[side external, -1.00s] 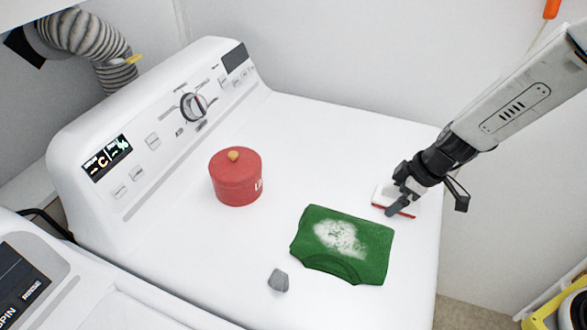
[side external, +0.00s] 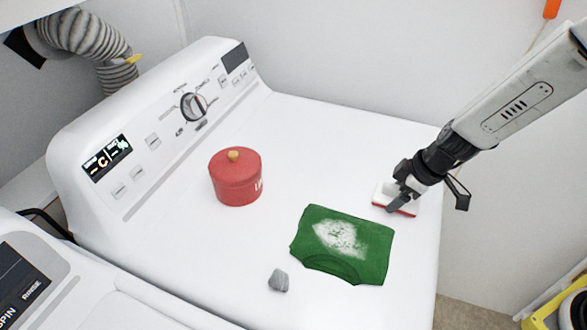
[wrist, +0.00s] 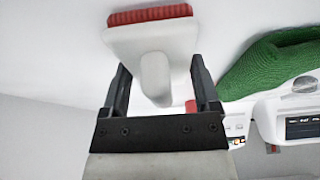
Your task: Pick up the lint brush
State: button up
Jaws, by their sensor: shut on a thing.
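The lint brush (side external: 382,196) is white with a red edge and sits on the right part of the white dryer top in the side view. In the wrist view the lint brush (wrist: 152,50) shows its white body, a rounded grip and a red strip at the far edge. My gripper (side external: 398,199) is over it, with its fingers around the grip. In the wrist view my gripper (wrist: 160,88) has one finger on each side of the grip and is shut on it. Whether the brush touches the dryer top is hard to tell.
A folded green cloth (side external: 375,240) with a white lint patch lies left of the brush. A grey lint clump (side external: 278,281) lies near the front edge. A red lidded canister (side external: 236,180) stands farther back on the dryer top (side external: 310,130).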

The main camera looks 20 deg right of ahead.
aim_at(390, 198)
jog(key=shift+r, duration=4.8)
jog(key=o, duration=0.4)
jog(key=shift+c, duration=1)
jog(key=a+r, duration=0.1)
jog(key=a, duration=1.3)
jog(key=shift+s+a+r, duration=0.3)
jog(key=shift+s+r, duration=0.05)
